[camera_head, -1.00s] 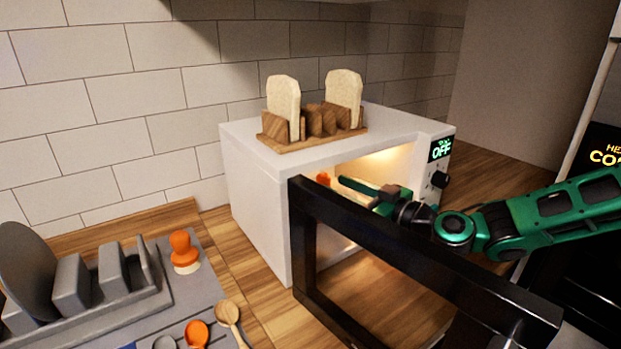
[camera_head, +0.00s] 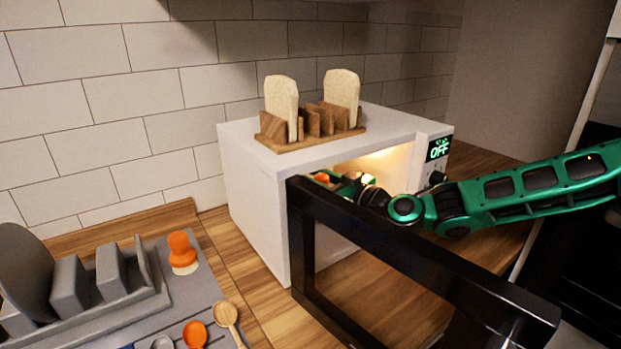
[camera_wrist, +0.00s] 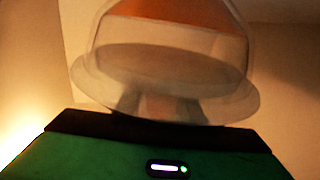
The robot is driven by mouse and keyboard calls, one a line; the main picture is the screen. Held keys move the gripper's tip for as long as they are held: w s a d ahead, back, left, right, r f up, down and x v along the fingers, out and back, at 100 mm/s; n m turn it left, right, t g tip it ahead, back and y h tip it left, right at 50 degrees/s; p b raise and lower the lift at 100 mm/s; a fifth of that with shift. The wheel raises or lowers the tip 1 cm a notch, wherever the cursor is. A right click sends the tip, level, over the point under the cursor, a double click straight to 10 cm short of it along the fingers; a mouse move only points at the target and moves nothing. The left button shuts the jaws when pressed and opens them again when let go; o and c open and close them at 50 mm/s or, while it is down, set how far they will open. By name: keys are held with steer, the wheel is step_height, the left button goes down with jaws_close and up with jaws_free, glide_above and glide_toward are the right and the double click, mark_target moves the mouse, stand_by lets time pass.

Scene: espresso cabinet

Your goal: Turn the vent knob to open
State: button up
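An orange part (camera_head: 322,178), possibly the vent knob, shows inside the lit microwave, close behind the top of its open door. My gripper (camera_head: 343,183) reaches into the microwave beside it; whether they touch cannot be told. In the wrist view a clear, round-rimmed cover (camera_wrist: 165,80) with an orange top (camera_wrist: 180,12) fills the upper middle, just beyond the green gripper body. My fingertips are blurred or hidden there, so their opening is unclear. The vent's position cannot be read.
The black door frame (camera_head: 420,258) stands open in front of the white microwave (camera_head: 255,205), below my arm. A toast rack (camera_head: 315,135) with two bread slices sits on top. The display (camera_head: 439,148) reads OFF. A grey dish rack (camera_head: 95,285) stands at the lower left.

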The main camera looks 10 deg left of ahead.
steer(key=c, duration=0.6)
steer(key=shift+f+h, duration=0.1)
steer(key=shift+h, duration=0.2)
steer(key=shift+m+t, duration=0.5)
steer(key=shift+t, duration=0.1)
steer(key=shift+w+d+f+m+t+h, duration=0.15)
steer(key=shift+w+m+t+h, duration=0.05)
steer(key=shift+m+t+h, duration=0.5)
steer(key=shift+w+d+f+m+t+h, duration=0.1)
steer(key=shift+w+d+m+t+h, duration=0.1)
steer(key=shift+m+t+h, duration=0.45)
steer(key=shift+w+t+h, duration=0.1)
steer(key=shift+t+h, duration=0.25)
steer(key=shift+h, duration=0.1)
steer(key=shift+w+d+r+m+t+h, duration=0.1)
steer(key=shift+d+r+m+t+h, duration=0.1)
steer(key=shift+r+m+t+h, duration=0.15)
steer(key=shift+c, duration=0.2)
